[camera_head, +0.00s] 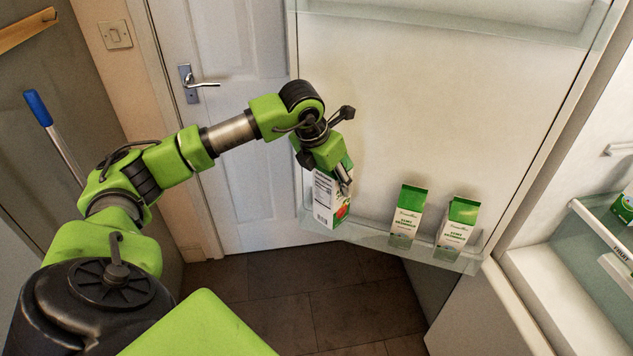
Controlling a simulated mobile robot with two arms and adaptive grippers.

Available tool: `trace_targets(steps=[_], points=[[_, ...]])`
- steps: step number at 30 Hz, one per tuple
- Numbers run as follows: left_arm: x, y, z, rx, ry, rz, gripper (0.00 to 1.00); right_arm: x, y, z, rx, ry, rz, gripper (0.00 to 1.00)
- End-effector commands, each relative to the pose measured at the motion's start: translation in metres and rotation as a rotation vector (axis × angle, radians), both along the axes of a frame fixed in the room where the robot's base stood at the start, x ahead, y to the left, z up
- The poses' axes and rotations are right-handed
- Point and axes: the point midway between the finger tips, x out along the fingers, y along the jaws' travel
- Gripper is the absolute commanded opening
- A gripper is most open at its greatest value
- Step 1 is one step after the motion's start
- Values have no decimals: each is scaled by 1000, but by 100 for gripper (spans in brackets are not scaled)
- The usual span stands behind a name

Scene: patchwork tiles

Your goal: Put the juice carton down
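The juice carton (323,199) is white and green with a printed label and a red fruit picture. It is slightly tilted at the left end of the fridge door's clear shelf (372,238). I cannot tell whether its base touches the shelf. My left gripper (343,177) is at the carton's upper part and appears shut on it, hiding much of its top. My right gripper is not in view.
Two green and white cartons (408,216) (457,228) stand further right on the shelf, with free room between them and the juice carton. The open fridge (542,292) is at right. A white door (235,150) stands behind, and the dark tiled floor (290,290) is below.

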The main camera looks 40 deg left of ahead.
Motion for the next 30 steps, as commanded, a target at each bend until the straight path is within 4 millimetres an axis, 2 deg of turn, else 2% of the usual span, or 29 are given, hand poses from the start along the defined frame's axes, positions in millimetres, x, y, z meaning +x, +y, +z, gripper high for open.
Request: trace_targets(steps=[1, 3, 11, 15, 26, 30], points=[[12, -1, 7, -4, -8, 2, 0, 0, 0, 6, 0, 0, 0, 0], [23, -2, 6, -3, -7, 0, 0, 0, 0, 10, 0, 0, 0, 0], [53, -4, 5, -2, -8, -1, 0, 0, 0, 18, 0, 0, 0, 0], [50, -2, -15, 1, -2, 0, 0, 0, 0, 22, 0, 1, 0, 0], [50, -2, -38, 1, -5, 0, 0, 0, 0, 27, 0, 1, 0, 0], [50, -3, -54, -1, -3, 1, 0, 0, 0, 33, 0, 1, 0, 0]])
